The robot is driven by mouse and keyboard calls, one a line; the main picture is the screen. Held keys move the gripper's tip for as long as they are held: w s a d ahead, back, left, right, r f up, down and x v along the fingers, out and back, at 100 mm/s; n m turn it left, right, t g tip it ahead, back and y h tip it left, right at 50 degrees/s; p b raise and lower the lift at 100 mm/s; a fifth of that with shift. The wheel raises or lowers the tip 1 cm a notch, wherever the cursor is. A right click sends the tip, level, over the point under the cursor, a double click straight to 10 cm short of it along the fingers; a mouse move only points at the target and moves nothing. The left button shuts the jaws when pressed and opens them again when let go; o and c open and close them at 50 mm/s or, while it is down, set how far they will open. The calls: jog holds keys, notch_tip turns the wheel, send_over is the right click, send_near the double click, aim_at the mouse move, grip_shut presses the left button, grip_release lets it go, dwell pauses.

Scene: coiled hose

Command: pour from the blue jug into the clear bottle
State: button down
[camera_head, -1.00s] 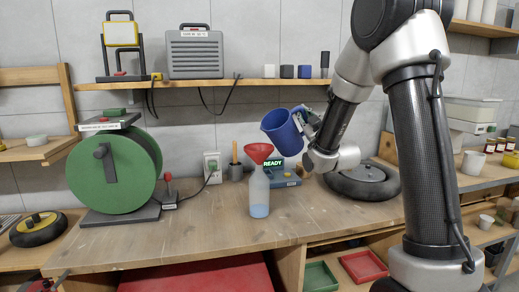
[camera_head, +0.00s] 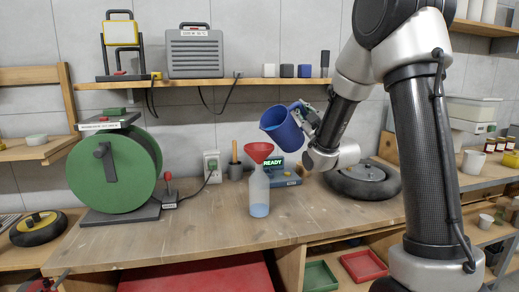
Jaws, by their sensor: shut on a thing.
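The clear bottle (camera_head: 259,191) stands upright on the wooden bench with a little blue liquid (camera_head: 259,210) at its bottom. A red funnel (camera_head: 259,151) sits in its mouth. The blue jug (camera_head: 281,128) is in the air above and just right of the funnel, tilted to the left with its rim toward the funnel. My gripper (camera_head: 303,112) is shut on the jug at its right side; the fingers are small and partly hidden by the jug. No stream shows between the jug and the funnel.
A green hose reel (camera_head: 114,172) stands on the left of the bench. A device with a READY display (camera_head: 280,175) is behind the bottle, and a black tyre (camera_head: 362,181) lies to the right. A shelf (camera_head: 200,85) runs along the wall above. The front of the bench is clear.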

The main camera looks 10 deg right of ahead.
jog(key=shift+s+a+r+n+t+y+p, duration=0.2)
jog(key=shift+a+r+n+y, duration=0.1)
jog(key=shift+r+n, duration=0.3)
jog(key=shift+s+a+r+n+t+y+p, duration=0.1)
jog(key=shift+a+r+n+t+y+p, duration=0.2)
jog(key=shift+n, duration=0.4)
dwell(1.4)
jog(key=shift+s+a+r+n+y, duration=0.1)
jog(key=shift+s+a+n+y, duration=0.1)
jog(key=shift+n+y, duration=0.35)
dwell(2.0)
jog(key=shift+w+d+m+h, duration=0.2)
jog(key=shift+d+m+h, duration=0.05)
jog(key=shift+m+h, duration=0.3)
jog(key=f+m, duration=0.1)
jog(key=d+f+m+h, duration=0.1)
jog(key=m, duration=0.1)
jog(key=w+f+m+h, duration=0.1)
jog(key=shift+d+f+g, duration=0.1)
jog(key=shift+d+g, duration=0.25)
jog(key=shift+g, duration=0.05)
jog(key=w+d+f+m+g+h+b, duration=0.1)
jog(key=w+d+f+m+g+h, duration=0.1)
jog(key=m, duration=0.6)
jog(key=shift+w+d+f+g+b, duration=0.5)
jog(key=shift+d+f+g, duration=0.6)
jog(key=shift+d+f, duration=0.95)
jog(key=shift+w+a+f, duration=0.1)
jog(key=shift+a+f, duration=0.15)
jog(key=shift+a, duration=0.05)
